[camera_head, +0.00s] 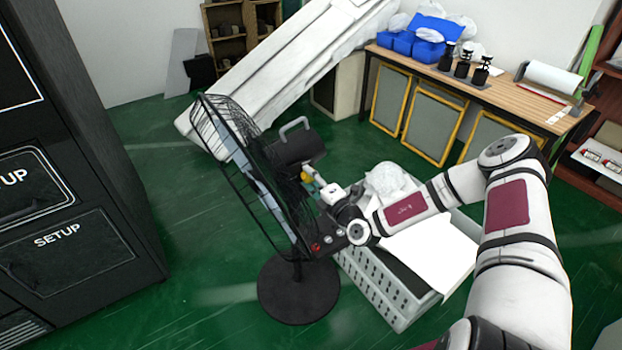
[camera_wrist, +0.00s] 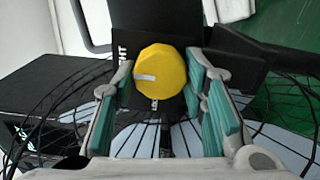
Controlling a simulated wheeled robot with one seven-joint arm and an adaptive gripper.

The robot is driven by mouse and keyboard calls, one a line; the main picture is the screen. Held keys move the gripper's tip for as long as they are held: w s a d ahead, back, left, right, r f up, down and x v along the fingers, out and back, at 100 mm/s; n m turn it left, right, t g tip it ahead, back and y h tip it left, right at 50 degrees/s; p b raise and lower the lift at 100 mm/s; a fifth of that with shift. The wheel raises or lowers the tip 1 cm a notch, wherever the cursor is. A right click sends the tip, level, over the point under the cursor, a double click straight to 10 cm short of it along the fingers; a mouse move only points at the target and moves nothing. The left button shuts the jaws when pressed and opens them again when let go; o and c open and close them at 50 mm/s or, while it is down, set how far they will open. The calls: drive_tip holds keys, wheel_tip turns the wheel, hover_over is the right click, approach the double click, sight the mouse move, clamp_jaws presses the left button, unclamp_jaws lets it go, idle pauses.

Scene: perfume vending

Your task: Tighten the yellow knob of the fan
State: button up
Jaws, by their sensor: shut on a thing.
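The black fan (camera_head: 256,176) stands on a round black base (camera_head: 299,289) on the floor, its cage facing left. Its yellow knob (camera_head: 307,177) sits under the motor housing (camera_head: 298,148), partly hidden by my gripper in the head view. In the wrist view the yellow knob (camera_wrist: 161,72) is large, faceted, with a pale mark on its left side. My gripper (camera_wrist: 163,95) has its grey fingers with teal pads on the left and right of the knob, shut on it. In the head view my gripper (camera_head: 318,188) reaches the knob from the right.
A grey crate (camera_head: 375,289) with a white sheet and a plastic bag stands right behind the fan base. A black cabinet (camera_head: 70,200) is at the left. A wooden table (camera_head: 500,92) with bottles and blue bins is at the back right. Green floor is free between cabinet and fan.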

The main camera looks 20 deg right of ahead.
drive_tip(key=shift+f, duration=0.1)
drive_tip(key=o, duration=1.2)
drive_tip(key=shift+c, duration=0.2)
drive_tip(key=v, duration=1.2)
